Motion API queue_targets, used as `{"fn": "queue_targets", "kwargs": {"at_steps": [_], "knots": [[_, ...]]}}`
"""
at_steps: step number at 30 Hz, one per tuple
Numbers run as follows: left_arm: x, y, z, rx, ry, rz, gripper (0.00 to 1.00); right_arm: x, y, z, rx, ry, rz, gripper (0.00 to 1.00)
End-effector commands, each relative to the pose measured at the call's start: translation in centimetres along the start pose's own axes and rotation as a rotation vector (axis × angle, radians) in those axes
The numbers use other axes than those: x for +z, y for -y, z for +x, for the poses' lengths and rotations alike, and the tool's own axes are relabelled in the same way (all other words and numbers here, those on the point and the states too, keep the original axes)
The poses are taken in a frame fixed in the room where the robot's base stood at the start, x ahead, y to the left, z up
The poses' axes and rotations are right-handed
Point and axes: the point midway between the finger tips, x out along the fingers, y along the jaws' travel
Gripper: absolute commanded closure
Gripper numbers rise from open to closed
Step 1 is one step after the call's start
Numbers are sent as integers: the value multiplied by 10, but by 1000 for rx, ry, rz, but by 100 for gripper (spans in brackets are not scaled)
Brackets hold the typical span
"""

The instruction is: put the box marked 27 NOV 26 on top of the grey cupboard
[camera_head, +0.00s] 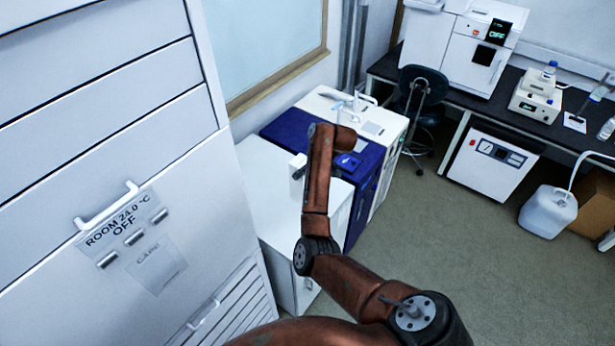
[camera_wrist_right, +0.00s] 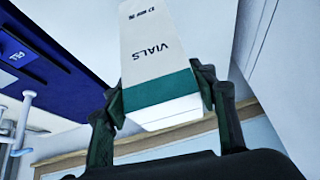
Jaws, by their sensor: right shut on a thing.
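My right gripper (camera_wrist_right: 160,88) is shut on a white carton (camera_wrist_right: 146,45) with a green band, one dark finger on each side. The carton reads VIALS upside down in the right wrist view; its smaller print is too small to read, so I cannot confirm the date. My left gripper is not in view.
A tall white cabinet with drawers (camera_head: 110,180) stands close on the left. Behind the low cupboard are a dark blue unit (camera_head: 285,132) and a white unit with taps (camera_head: 322,103). A chair (camera_head: 424,95) stands farther back.

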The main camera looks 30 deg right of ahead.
Motion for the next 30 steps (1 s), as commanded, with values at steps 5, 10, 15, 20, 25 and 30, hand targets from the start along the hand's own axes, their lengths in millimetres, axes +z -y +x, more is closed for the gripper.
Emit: {"fn": "queue_targets", "kwargs": {"at_steps": [5,10,15,20,25,30], "knots": [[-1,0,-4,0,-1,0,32,5,-21,24,0,0,0,93],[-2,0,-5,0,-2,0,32,7,-29,34,-1,-1,0,93],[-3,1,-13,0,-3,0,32,18,-33,52,-3,2,2,93],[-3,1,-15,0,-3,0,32,24,-35,63,0,-2,1,93],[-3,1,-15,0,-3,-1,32,25,-35,64,1,-2,0,93],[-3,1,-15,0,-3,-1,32,26,-35,66,1,0,0,93]]}}
